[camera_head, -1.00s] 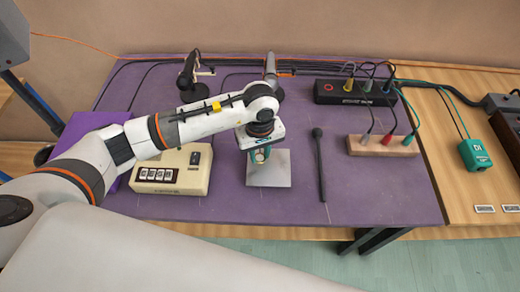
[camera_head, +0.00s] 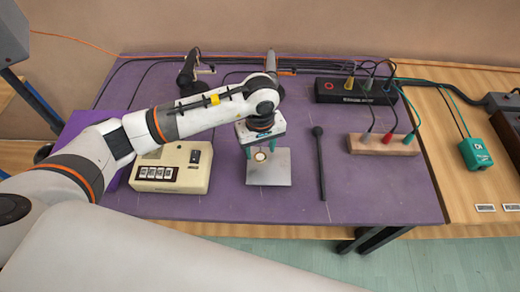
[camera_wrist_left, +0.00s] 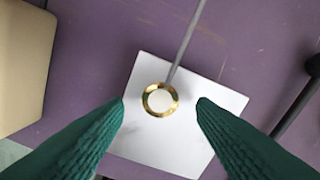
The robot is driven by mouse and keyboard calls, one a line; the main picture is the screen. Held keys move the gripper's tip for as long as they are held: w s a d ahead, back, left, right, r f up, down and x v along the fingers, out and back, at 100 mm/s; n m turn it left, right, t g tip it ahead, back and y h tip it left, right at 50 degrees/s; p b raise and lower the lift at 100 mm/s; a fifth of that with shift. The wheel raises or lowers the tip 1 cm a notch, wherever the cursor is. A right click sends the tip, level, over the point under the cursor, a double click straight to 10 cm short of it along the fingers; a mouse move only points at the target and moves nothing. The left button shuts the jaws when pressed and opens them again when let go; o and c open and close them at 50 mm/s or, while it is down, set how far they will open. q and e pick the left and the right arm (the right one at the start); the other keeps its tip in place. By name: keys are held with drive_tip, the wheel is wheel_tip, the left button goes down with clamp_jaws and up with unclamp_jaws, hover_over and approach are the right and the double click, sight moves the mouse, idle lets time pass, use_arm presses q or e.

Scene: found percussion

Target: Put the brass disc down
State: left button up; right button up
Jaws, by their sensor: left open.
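The brass disc (camera_head: 261,156), a gold ring with a pale centre, is over the back part of a light grey square plate (camera_head: 270,177). In the left wrist view the disc (camera_wrist_left: 160,100) shows face-on over the plate (camera_wrist_left: 158,147), with a thin grey rod (camera_wrist_left: 186,40) running from it past the plate's edge. I cannot tell whether the disc touches the plate or rests on the rod. My left gripper (camera_head: 260,149) is open above the disc. Its two green fingers (camera_wrist_left: 160,103) stand apart on either side, clear of it. My right gripper is not in view.
A cream box with counter windows (camera_head: 172,168) stands left of the plate. A dark mallet (camera_head: 321,165) lies to the right. Further right are a wooden block with plugs (camera_head: 383,144) and a black box (camera_head: 355,91). The purple tabletop (camera_head: 375,190) is clear in front.

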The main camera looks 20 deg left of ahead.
sight(260, 157)
use_arm(q)
wheel_tip(260, 157, up, 10)
drive_tip(key=b, duration=0.2)
drive_tip(key=shift+r, duration=0.25)
idle(0.3)
